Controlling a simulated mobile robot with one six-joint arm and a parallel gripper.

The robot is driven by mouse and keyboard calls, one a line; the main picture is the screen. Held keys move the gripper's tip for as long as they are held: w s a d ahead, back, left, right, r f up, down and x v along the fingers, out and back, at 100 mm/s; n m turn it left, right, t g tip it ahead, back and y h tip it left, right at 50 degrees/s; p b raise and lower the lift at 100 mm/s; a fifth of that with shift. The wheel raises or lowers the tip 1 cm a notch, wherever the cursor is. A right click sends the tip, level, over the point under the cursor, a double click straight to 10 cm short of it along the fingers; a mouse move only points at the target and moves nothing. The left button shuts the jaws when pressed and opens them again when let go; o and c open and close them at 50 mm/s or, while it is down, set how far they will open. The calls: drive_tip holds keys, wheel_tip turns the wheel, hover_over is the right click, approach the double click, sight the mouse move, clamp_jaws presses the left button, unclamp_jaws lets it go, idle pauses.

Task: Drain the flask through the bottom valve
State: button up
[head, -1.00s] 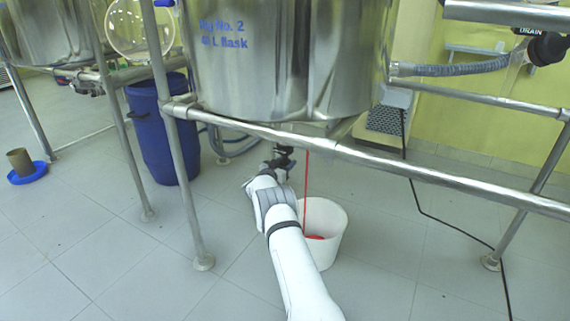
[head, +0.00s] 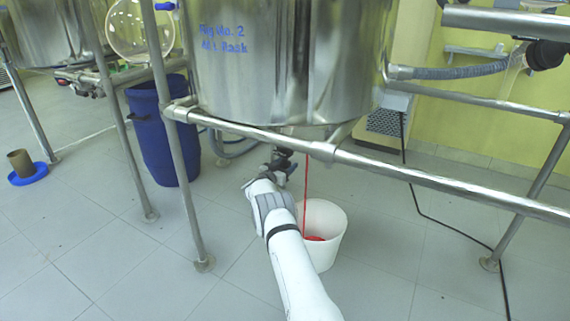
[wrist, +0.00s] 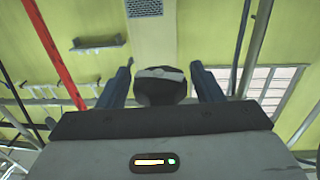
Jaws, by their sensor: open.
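The red stream (wrist: 58,55) also crosses the left of the wrist view.
A horizontal steel rail (head: 400,174) crosses in front of the vessel, above my arm. A blue barrel (head: 160,130) stands to the left. A black cable (head: 440,222) lies on the floor at the right. A brown cup on a blue dish (head: 27,170) is at far left.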

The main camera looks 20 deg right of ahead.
drive_tip(key=shift+s+r+n+t+y+p, duration=0.1)
drive_tip(key=shift+r+n+t+y+p, duration=0.2)
drive_tip(key=shift+n+t+y+p, duration=0.45)
drive_tip(key=n+t+y, duration=0.3)
drive_tip(key=shift+f+t, duration=0.25)
drive_tip(key=shift+f, duration=0.05)
drive_tip(key=n+t+y+b, duration=0.1)
drive_tip(key=n+y+b, duration=0.1)
drive_tip(key=y, duration=0.1)
drive_tip(key=shift+f+t+y, duration=0.1)
drive_tip(key=shift+t+y, duration=0.15)
drive_tip(key=shift+t, duration=0.15)
drive_tip(key=shift+n+y+b, duration=0.4)
drive_tip(key=shift+n+y, duration=0.15)
drive_tip(key=shift+y, duration=0.05)
drive_tip(key=c, duration=0.7)
drive_tip(key=shift+a+m+h+b, duration=0.1)
drive_tip(key=shift+m+h+b, duration=0.3)
drive_tip(key=shift+h, duration=0.2)
drive_tip(key=shift+c, duration=0.3)
drive_tip(key=m+g+h, duration=0.2)
drive_tip(key=h, duration=0.1)
drive_tip(key=shift+r+m+h, duration=0.2)
drive_tip(key=shift+m+h, duration=0.1)
drive_tip(key=shift+m+g+h, duration=2.5)
drive_tip(key=shift+g+h, duration=0.1)
drive_tip(key=shift+g, duration=0.3)
